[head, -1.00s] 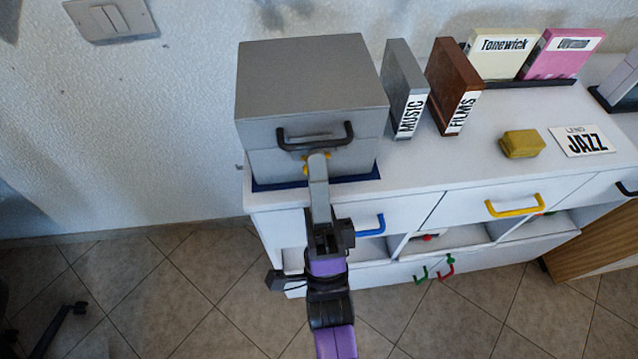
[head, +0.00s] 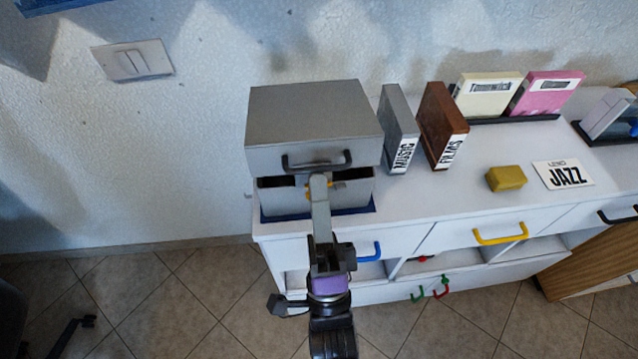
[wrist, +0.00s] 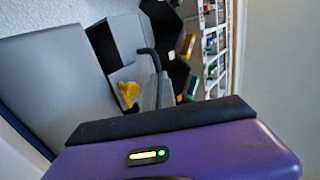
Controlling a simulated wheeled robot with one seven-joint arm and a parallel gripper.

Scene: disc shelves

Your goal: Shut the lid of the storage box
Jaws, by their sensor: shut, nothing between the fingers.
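The grey storage box (head: 285,203) stands at the left end of the white cabinet top, on a dark blue base. Its grey lid (head: 315,112) is partly raised, with a dark gap between it and the box front. The lid carries a black handle (head: 317,164). My gripper (head: 320,185) is shut and empty at the box front, just below the handle; whether it touches the lid is unclear. In the wrist view its yellow fingers (wrist: 128,93) are together, near the black handle (wrist: 151,58) and a grey panel (wrist: 45,75).
A grey MUSIC case (head: 398,130) and a brown FILMS case (head: 440,125) stand close to the box's right. Drawers with a blue handle (head: 370,253) and yellow handle (head: 500,234) are below.

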